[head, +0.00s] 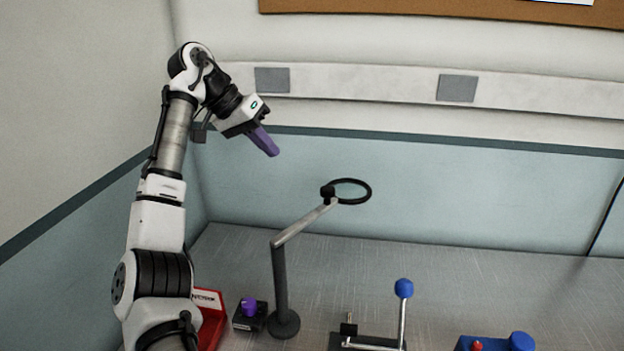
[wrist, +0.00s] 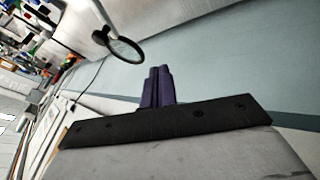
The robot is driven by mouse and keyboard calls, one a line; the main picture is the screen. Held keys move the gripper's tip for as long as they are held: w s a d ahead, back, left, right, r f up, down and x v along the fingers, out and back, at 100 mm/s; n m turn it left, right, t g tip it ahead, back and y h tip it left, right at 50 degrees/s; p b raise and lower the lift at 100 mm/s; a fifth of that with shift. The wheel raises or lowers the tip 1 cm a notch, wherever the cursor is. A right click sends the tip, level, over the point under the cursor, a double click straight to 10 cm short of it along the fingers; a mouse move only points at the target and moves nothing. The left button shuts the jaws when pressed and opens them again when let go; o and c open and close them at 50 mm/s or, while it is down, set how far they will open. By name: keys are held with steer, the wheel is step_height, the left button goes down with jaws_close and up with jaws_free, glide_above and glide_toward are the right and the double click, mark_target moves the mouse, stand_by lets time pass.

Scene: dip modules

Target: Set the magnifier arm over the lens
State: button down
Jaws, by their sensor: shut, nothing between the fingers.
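The magnifier arm (head: 305,221) is a grey bar on a dark upright post (head: 280,285) with a round base on the bench. It rises toward the right and ends in a black ring, the magnifier head (head: 352,191). The ring also shows in the wrist view (wrist: 126,49), at upper left. My gripper (head: 268,146) has purple fingers and is raised above and to the left of the ring, apart from it. In the wrist view the fingers (wrist: 159,78) are together with nothing between them. I cannot pick out a separate lens.
On the bench (head: 450,285), a red holder (head: 212,318) and a small dark box with a purple knob (head: 249,307) stand left of the post. A blue-balled lever (head: 403,289) and a blue box with buttons (head: 495,343) stand right. The back bench is clear.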

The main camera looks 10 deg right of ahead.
steer(key=s+d+f+p, duration=0.2)
steer(key=d+f+p, duration=0.1)
steer(key=d+f, duration=0.5)
steer(key=shift+s+d+p, duration=0.15)
steer(key=shift+d+p, duration=0.15)
steer(key=shift+d, duration=0.25)
steer(key=shift+s+d, duration=0.1)
steer(key=shift+d, duration=0.2)
